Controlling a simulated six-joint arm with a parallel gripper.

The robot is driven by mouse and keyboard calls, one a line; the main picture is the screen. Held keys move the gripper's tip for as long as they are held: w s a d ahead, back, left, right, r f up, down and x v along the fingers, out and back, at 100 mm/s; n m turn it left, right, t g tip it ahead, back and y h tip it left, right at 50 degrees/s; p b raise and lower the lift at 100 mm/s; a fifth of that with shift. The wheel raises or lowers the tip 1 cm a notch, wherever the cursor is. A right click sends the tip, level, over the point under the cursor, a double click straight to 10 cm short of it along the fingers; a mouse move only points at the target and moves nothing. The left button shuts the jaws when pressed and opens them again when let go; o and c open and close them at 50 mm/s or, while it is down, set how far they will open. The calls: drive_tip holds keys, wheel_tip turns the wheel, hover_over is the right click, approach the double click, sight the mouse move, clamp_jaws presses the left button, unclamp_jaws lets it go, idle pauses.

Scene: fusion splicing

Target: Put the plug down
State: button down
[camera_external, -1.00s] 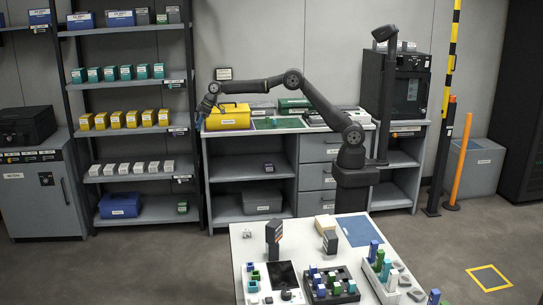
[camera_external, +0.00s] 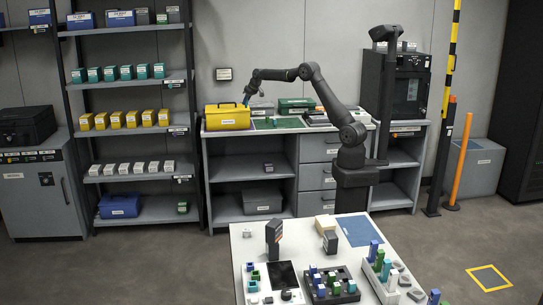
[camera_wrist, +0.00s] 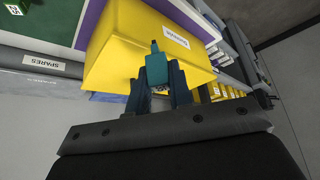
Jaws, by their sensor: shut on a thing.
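My gripper (camera_external: 247,98) is at the counter, by the upper right side of the yellow box (camera_external: 228,120) in the outside view. In the wrist view, its two dark fingers are shut on a small teal plug (camera_wrist: 156,68), whose narrow tip points away from the wrist. The yellow box (camera_wrist: 112,58) with a white label lies beyond the plug and fills the middle of the wrist view. I cannot tell whether the plug touches the box.
A green mat (camera_external: 276,123) lies on the counter right of the yellow box, with a green case (camera_external: 296,106) behind it. A shelf rack (camera_external: 125,78) stands to the left. The front table (camera_external: 240,246) holds several plugs, trays and devices.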

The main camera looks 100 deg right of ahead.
drive_tip(key=s+d+m+g+h, duration=0.15)
drive_tip(key=s+d, duration=0.35)
drive_tip(key=s, duration=0.7)
drive_tip(key=s+d+m, duration=0.3)
drive_tip(key=s+d, duration=0.2)
drive_tip(key=s, duration=0.7)
drive_tip(key=s+d+m+g+h, duration=0.15)
drive_tip(key=s+d, duration=0.45)
drive_tip(key=s, duration=0.6)
drive_tip(key=shift+t+y, duration=0.3)
drive_tip(key=shift+y, duration=0.2)
drive_tip(key=w+f, duration=0.3)
drive_tip(key=f, duration=0.1)
drive_tip(key=w+d+f, duration=0.1)
drive_tip(key=w+f, duration=0.2)
drive_tip(key=w, duration=0.1)
drive_tip(key=w+f, duration=0.4)
drive_tip(key=shift+w+d+f, duration=0.2)
drive_tip(key=shift+d+f, duration=0.1)
drive_tip(key=shift+d, duration=0.05)
drive_tip(key=shift+w+d+f, duration=0.1)
drive_tip(key=shift+w+f, duration=0.2)
drive_tip(key=shift+w, duration=0.1)
drive_tip(key=shift+f, duration=1.9)
drive_tip(key=shift+f, duration=0.15)
drive_tip(key=c, duration=1.3)
unclamp_jaws()
